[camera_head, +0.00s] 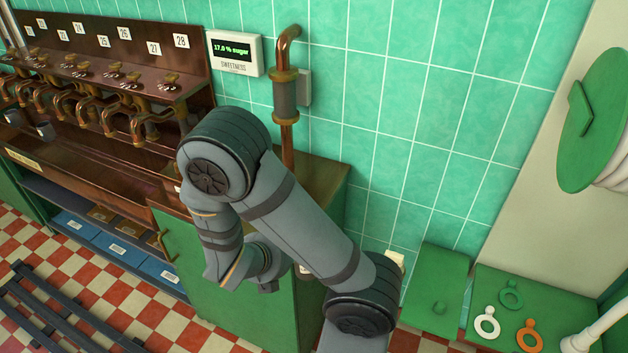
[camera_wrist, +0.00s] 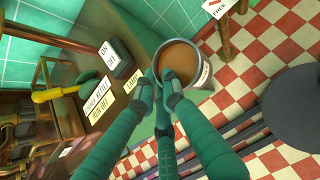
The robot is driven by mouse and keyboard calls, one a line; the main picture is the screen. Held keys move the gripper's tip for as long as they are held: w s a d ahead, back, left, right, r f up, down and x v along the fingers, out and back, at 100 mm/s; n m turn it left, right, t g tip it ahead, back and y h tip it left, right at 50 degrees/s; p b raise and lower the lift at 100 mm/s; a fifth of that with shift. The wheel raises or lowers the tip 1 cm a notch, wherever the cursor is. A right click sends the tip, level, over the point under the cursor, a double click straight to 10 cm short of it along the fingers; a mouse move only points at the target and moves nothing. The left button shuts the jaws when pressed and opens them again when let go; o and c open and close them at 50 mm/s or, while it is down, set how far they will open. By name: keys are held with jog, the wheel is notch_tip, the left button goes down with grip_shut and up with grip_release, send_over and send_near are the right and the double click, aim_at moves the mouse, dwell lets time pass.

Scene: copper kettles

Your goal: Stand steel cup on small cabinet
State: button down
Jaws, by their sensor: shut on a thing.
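The steel cup (camera_wrist: 202,76) shows in the wrist view, with a grey rim, a pale label and brown liquid inside. My gripper (camera_wrist: 162,88) is shut on its near side, with teal fingers against the rim. In the head view my arm hides the gripper and held cup. A green cabinet (camera_head: 185,262) with a brown top stands behind and below my arm. A lower green cabinet (camera_head: 437,283) stands right of the arm by the wall. I cannot tell which of the two is the small cabinet.
A copper pipe (camera_head: 287,130) rises by the wall. Coloured ring tags (camera_head: 487,322) lie on a green surface at right. A yellow-handled tool (camera_wrist: 55,93) shows in the wrist view.

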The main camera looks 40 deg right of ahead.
jog(key=d+r+m+g, duration=0.2)
jog(key=d+r, duration=0.3)
jog(key=d, duration=0.7)
jog(key=d+r+m+g, duration=0.1)
jog(key=d+r+m, duration=0.2)
jog(key=d, duration=1)
notch_tip(320, 180, up, 3)
jog(key=shift+w+r+m+g, duration=0.15)
jog(key=shift+w+m+g, duration=0.15)
jog(key=shift+g, duration=0.1)
